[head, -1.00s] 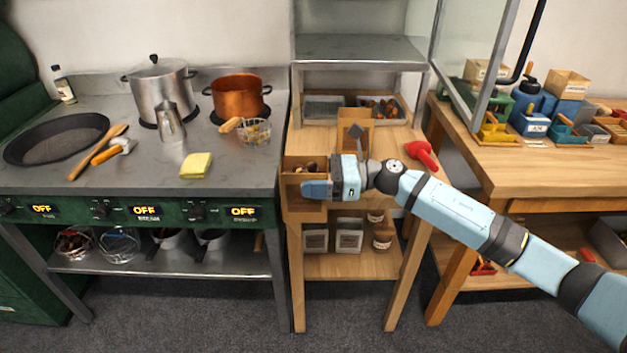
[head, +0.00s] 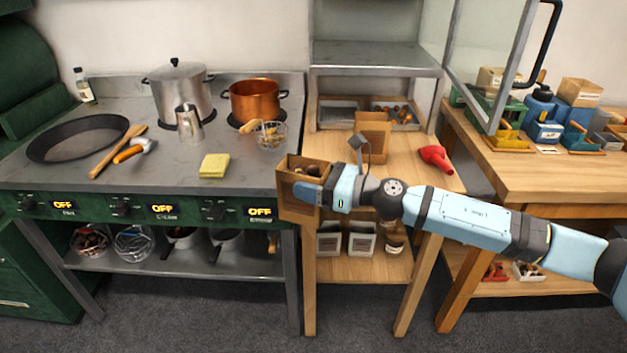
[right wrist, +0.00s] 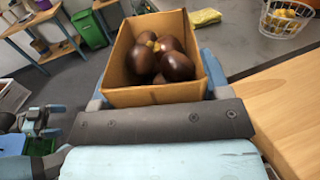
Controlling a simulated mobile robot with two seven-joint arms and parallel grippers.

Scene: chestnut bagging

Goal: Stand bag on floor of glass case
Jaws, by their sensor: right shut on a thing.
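My right gripper (head: 312,194) is shut on a brown open-topped bag (head: 298,206) with dark chestnuts in it. It holds the bag upright at the front left corner of the wooden table, by the stove's edge. In the right wrist view the bag (right wrist: 155,96) sits between the fingers, and several glossy chestnuts (right wrist: 176,66) show inside. The glass case (head: 375,70) stands at the back of the table with its glass door (head: 488,60) swung open to the right. What looks like my left gripper (right wrist: 40,122) shows small at the left of the right wrist view; its jaws are unclear.
Another brown bag or box (head: 373,126) stands on the table before the case. A tray of chestnuts (head: 397,111) and a grey tray (head: 340,111) are under its shelf. The stove (head: 245,180) with pots is left.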

